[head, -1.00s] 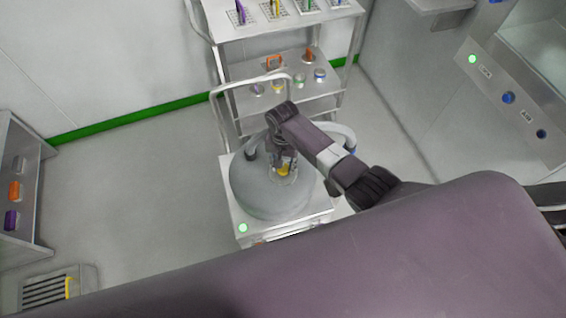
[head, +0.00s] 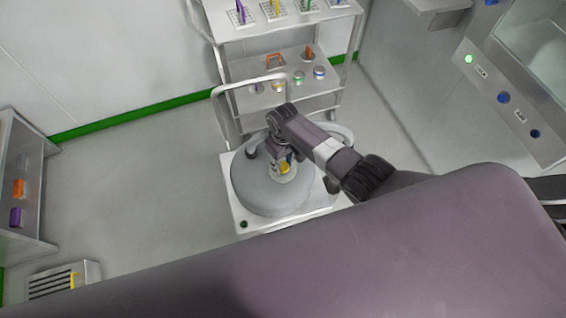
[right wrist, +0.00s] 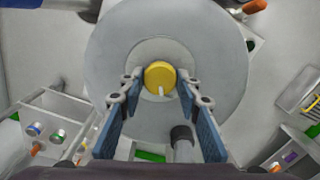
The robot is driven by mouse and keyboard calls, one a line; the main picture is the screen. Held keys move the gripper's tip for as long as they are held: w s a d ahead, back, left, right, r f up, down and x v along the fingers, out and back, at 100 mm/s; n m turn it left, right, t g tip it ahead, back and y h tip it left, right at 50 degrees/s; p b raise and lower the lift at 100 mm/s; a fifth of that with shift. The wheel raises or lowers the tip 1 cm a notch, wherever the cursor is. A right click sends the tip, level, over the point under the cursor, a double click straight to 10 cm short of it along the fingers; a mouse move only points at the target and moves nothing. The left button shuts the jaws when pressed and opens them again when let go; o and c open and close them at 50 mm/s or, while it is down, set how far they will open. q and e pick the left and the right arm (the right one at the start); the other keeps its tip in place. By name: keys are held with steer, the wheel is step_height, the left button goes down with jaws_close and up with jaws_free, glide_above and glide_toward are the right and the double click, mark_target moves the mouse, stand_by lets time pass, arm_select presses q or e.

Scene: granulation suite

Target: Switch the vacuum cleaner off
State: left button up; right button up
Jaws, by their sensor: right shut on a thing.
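The vacuum cleaner (head: 257,193) is a grey round drum on a white wheeled base, in the middle of the head view. A yellow knob (head: 285,168) sits on its top; it also shows in the right wrist view (right wrist: 159,73), with a white mark at its lower edge. My right gripper (head: 283,162) reaches down onto the drum's top and is shut on the knob, with a fingertip on either side. The indicator light (head: 243,224) on the base's front left corner is dark. My left gripper is not in view.
A steel trolley (head: 290,98) with racks and small containers stands behind the vacuum cleaner. A shelf unit (head: 22,185) is at the left, a floor vent box (head: 62,280) at the lower left. A wall panel (head: 505,98) with a green light is at the right. Floor left of the cleaner is clear.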

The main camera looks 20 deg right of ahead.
mark_target(283, 166)
steer(key=shift+n, duration=1.2)
steer(key=o, duration=1.2)
steer(key=shift+c, duration=0.2)
step_height(283, 166, up, 12)
